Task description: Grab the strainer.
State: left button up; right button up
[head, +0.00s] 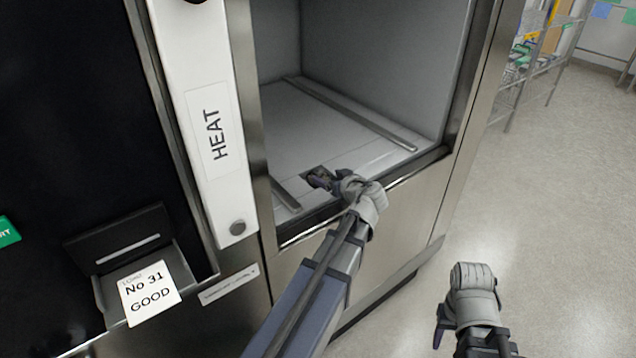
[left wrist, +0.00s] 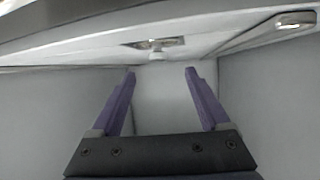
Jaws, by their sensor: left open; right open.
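A small pale piece, likely the strainer (left wrist: 156,44), sits in a dark rectangular recess in the chamber floor in the left wrist view. In the head view the recess is largely covered by my left gripper (head: 320,179), and I cannot make out the strainer there. My left gripper reaches through the opening, low near the front of the chamber floor. In the left wrist view its two purple fingers (left wrist: 160,74) are apart with nothing between them, and the recess lies beyond their tips. My right gripper (head: 440,328) hangs outside the washer at lower right, empty as far as it shows.
The chamber floor (head: 300,125) carries metal rails (head: 360,115). The front sill (head: 410,170) and side walls border the opening. A white HEAT panel (head: 213,135) stands left of it. A holder with a "No 31 GOOD" card (head: 149,293) is at lower left. Open floor (head: 560,200) lies right.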

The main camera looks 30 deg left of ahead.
aim_at(319, 170)
pick_arm(q)
jog(key=shift+b+x, duration=1.1)
jog(key=shift+x, duration=2.6)
jog(key=shift+w+d+r, duration=0.1)
jog(key=shift+w+r, duration=0.05)
jog(key=shift+r, duration=0.05)
grip_shut()
